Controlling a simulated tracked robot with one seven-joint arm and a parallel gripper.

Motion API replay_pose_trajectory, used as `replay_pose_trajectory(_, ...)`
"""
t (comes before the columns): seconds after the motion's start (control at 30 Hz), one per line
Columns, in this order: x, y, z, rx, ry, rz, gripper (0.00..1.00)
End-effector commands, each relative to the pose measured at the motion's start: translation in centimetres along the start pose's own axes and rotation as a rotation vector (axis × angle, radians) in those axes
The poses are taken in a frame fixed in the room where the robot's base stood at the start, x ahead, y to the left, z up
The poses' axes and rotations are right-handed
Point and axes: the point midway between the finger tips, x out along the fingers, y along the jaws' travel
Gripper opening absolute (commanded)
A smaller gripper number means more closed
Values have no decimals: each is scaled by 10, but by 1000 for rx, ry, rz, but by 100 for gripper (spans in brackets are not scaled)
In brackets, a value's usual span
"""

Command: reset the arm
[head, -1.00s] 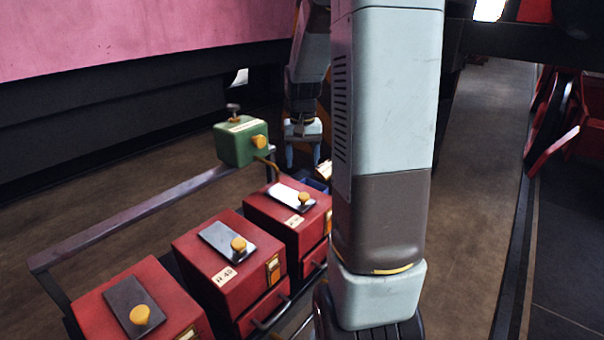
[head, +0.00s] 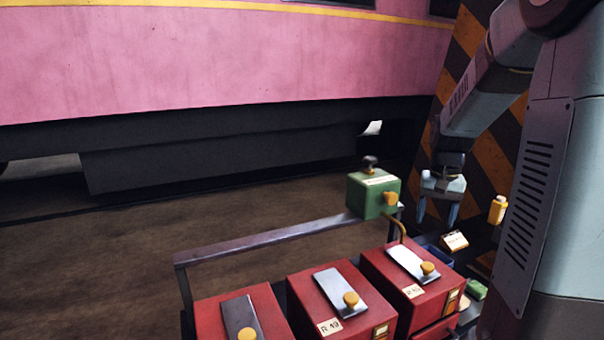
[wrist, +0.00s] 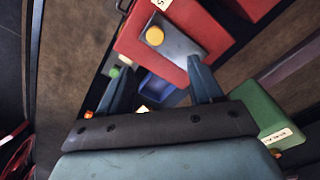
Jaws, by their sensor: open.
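My gripper (head: 438,210) hangs from my arm at the right of the head view, fingers pointing down and apart, with nothing between them. It is just right of the green box (head: 373,195) and above the far end of the trolley. In the wrist view my two fingers (wrist: 158,88) are spread over a blue tray (wrist: 157,88) and the edge of a red box. The green box also shows at the right of the wrist view (wrist: 262,112), beside the gripper.
Red boxes with yellow knobs (head: 335,303) stand in a row on a trolley with a grey rail (head: 270,236). A yellow bottle (head: 498,210) and a small label card (head: 454,242) are at the right. A pink carriage (head: 220,60) stands behind. The floor left of the trolley is clear.

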Motion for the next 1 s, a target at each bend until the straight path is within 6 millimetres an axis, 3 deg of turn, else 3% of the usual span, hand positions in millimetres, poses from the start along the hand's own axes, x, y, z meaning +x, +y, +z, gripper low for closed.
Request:
replay_pose_trajectory(0.2, -40, -23, 42, -78, 90, -8, 65)
replay_pose_trajectory(0.5, -82, -44, 107, -188, 215, -29, 65)
replay_pose_trajectory(1.0, -112, -55, 213, -359, 410, -87, 65)
